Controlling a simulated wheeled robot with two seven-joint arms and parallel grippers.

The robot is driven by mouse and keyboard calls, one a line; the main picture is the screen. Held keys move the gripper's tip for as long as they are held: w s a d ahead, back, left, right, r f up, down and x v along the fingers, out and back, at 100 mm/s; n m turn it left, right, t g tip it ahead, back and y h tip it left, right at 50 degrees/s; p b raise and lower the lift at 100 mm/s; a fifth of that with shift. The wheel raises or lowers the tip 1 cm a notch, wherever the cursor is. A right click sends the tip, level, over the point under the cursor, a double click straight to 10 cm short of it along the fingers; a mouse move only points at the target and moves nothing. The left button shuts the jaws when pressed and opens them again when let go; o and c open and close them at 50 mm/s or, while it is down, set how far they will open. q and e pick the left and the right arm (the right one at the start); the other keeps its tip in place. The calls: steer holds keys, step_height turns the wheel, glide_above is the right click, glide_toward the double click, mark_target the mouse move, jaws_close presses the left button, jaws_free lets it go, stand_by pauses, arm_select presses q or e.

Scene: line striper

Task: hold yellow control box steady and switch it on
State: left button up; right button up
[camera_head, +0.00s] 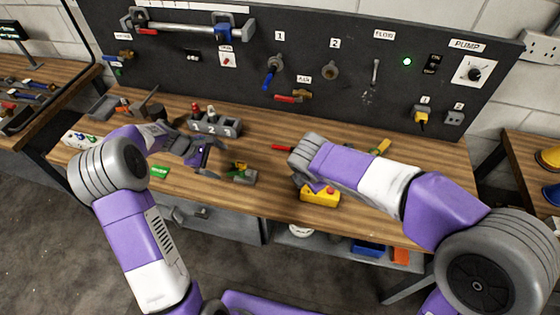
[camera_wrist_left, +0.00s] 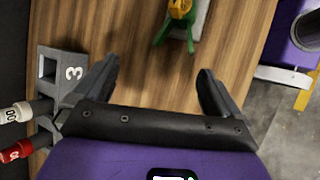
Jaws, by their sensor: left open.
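The yellow control box (camera_head: 320,197) sits near the front edge of the wooden bench, with a small red button on top. My right gripper (camera_head: 308,182) is at the box's upper left, pointing down. My own arm hides its fingers, so I cannot tell whether they touch the box. My left gripper (camera_head: 200,153) is over the bench to the left, well apart from the box. In the left wrist view its two fingers (camera_wrist_left: 158,85) are spread with nothing between them.
A grey numbered holder (camera_head: 215,124) with red-topped and white-topped items stands close to my left gripper. A green-and-yellow tool on a grey block (camera_head: 241,174) lies between my grippers. A dark pegboard (camera_head: 310,55) with switches and tools rises behind the bench.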

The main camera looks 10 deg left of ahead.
arm_select(q)
steer(key=d+r+g+h, duration=0.2)
steer(key=d+r+h, duration=0.2)
steer(key=d, duration=0.8)
steer(key=d+r+g+h, duration=0.2)
steer(key=d+r+h, duration=0.15)
steer(key=d, duration=0.85)
steer(key=shift+h, duration=0.25)
steer(key=f, duration=0.7)
steer(key=shift+s+a+f, duration=0.25)
steer(key=shift+s+f, duration=0.1)
steer(key=x, duration=0.7)
steer(key=shift+d+f, duration=0.25)
steer(key=shift+f, duration=0.1)
steer(key=c, duration=1.5)
